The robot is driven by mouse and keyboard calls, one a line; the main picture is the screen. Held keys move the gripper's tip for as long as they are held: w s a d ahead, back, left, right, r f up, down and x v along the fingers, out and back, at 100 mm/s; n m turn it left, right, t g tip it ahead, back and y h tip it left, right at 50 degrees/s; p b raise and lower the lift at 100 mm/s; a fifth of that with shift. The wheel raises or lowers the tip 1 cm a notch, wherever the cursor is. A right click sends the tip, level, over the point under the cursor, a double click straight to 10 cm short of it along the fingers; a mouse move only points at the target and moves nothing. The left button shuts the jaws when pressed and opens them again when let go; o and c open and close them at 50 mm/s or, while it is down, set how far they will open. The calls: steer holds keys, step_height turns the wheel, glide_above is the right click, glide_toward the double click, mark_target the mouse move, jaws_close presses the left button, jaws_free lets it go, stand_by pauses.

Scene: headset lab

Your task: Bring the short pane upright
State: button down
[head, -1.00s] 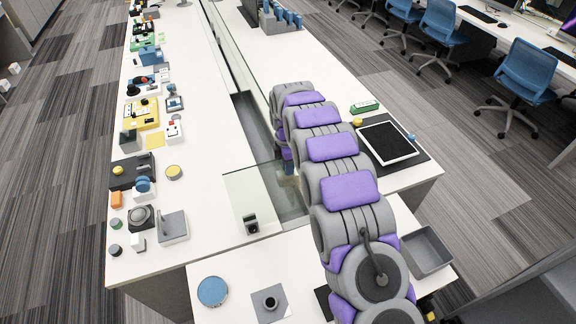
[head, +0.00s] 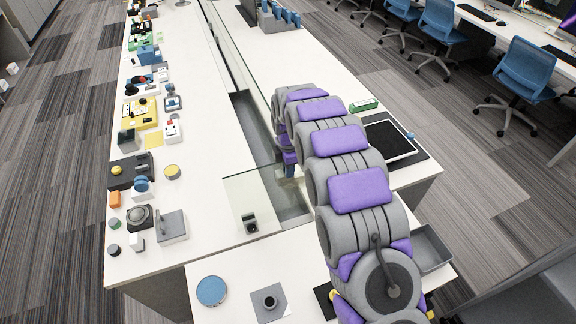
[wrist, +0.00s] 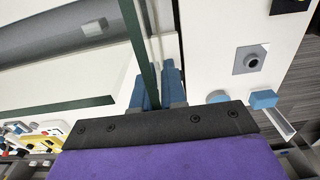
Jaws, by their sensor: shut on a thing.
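The short pane (head: 240,195) is a clear glass sheet with green edges at the near end of the channel in the white bench. In the head view it looks laid over rather than upright, but its exact tilt is hard to tell. In the wrist view a dark green edge of the pane (wrist: 139,45) runs down between the blue fingers of my gripper (wrist: 158,90), which is shut on it. In the head view my gripper (head: 290,170) is at the pane's right side, partly hidden by my arm.
A long glass pane (head: 228,58) stands along the channel (head: 255,125). A small black fitting (head: 250,223) shows by the short pane's near edge. Several devices line the bench's left side. A tablet (head: 388,139) lies right of my arm; a grey tray (head: 430,247) is nearer.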

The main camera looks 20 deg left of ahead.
steer(key=shift+s+f, duration=0.15)
steer(key=shift+s, duration=0.15)
steer(key=c, duration=1.3)
jaws_free()
steer(key=shift+s, duration=0.2)
steer(key=shift+w, duration=0.1)
step_height(320, 180, up, 17)
steer(key=shift+r+p, duration=0.15)
steer(key=shift+p, duration=0.5)
